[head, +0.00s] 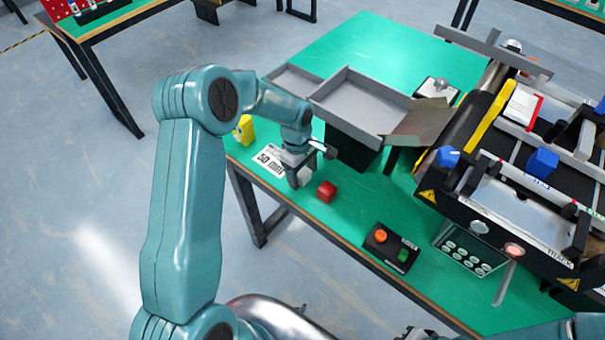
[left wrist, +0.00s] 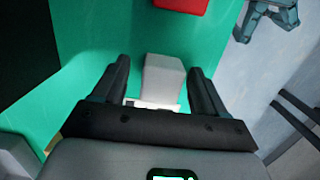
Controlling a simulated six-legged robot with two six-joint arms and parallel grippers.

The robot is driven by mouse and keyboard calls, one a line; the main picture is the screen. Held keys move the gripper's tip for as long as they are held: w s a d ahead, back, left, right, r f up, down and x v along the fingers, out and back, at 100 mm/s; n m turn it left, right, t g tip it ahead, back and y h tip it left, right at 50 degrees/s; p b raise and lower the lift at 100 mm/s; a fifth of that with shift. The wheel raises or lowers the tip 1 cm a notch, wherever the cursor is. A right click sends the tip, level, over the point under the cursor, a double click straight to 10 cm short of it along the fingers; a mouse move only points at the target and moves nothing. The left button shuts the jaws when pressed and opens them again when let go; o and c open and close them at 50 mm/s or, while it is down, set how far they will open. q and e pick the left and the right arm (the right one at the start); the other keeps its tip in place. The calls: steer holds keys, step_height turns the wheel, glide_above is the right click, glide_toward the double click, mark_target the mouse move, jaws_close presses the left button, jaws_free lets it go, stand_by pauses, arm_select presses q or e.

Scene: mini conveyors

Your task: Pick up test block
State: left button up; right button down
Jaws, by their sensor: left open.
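A pale grey-white block (left wrist: 163,78) stands on the green table, between the two dark fingers of my left gripper (left wrist: 160,70) in the left wrist view. The fingers are open, with a visible gap on both sides of the block. In the head view my left gripper (head: 300,170) is low over the table's near left edge, by the white "50 mm" label (head: 268,160); it mostly hides the block there. Only a dark end that may be my right gripper shows at the bottom edge of the head view.
A red cube (head: 327,192) lies close to the right of my left gripper. Behind are a grey tray (head: 365,103) and a yellow object (head: 244,129). A button box (head: 391,247) stands nearer. The conveyor (head: 520,205) with blue cubes fills the right.

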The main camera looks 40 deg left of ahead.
arm_select(q)
steer(key=shift+s+a+r, duration=0.1)
steer(key=shift+s+r, duration=0.05)
steer(key=shift+s, duration=0.1)
steer(key=c, duration=0.9)
steer(key=shift+w, duration=0.2)
steer(key=shift+c, duration=0.8)
